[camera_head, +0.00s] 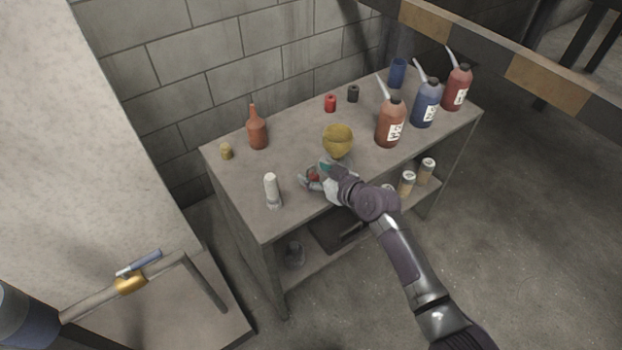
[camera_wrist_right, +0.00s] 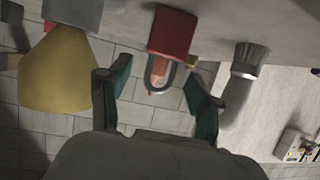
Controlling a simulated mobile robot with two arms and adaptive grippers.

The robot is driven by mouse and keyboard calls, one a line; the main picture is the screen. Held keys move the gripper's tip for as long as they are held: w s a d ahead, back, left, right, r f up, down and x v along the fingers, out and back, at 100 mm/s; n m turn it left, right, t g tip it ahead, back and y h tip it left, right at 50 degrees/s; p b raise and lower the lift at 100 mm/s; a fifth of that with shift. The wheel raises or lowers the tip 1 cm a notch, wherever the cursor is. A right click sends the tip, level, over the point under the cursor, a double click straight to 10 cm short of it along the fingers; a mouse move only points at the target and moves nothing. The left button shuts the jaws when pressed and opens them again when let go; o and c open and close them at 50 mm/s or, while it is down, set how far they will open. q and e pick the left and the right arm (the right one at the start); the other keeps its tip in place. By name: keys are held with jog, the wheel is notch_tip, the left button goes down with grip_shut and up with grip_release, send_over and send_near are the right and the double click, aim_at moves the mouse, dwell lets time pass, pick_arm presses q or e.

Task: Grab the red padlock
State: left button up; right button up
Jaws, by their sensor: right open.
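The red padlock (camera_wrist_right: 174,32) shows near the top middle of the right wrist view, with its grey shackle toward my fingers. In the head view the padlock (camera_head: 313,176) is a small red patch on the shelf top, partly hidden by my right gripper (camera_head: 316,179). In the right wrist view my right gripper (camera_wrist_right: 155,92) is open, its two green-padded fingers spread. The shackle lies between the fingertips and the red body is beyond them. I cannot tell whether a finger touches it. My left gripper is not in view.
Bottles (camera_head: 390,122) line the right side of the shelf top (camera_head: 300,137). A brown bottle (camera_head: 257,128) stands at the back left.

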grip_shut()
jog(key=shift+r, duration=0.1)
